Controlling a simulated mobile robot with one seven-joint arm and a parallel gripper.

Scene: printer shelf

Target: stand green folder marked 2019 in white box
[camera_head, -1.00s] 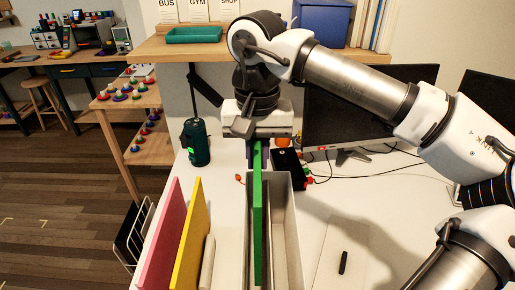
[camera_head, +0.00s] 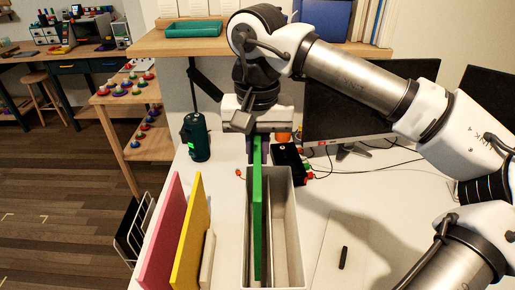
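The green folder (camera_head: 258,215) stands upright, seen nearly edge-on, with its lower part between the walls of the white box (camera_head: 291,225). No 2019 mark is readable on it from this side. The white box is open at the top and stands on the white desk. My gripper (camera_head: 257,140) points down at the far end of the folder's top edge, and its fingers are shut on it there. The folder's bottom edge is hidden, so I cannot tell whether it touches the box floor. A divider or inner wall shows to the folder's right.
A pink folder (camera_head: 164,235) and a yellow folder (camera_head: 191,235) stand left of the box, with a pale slab (camera_head: 208,260) beside them. A dark green flask (camera_head: 196,138) stands behind. A black device (camera_head: 288,160) with cables sits behind the box. A wooden shelf (camera_head: 210,48) hangs above.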

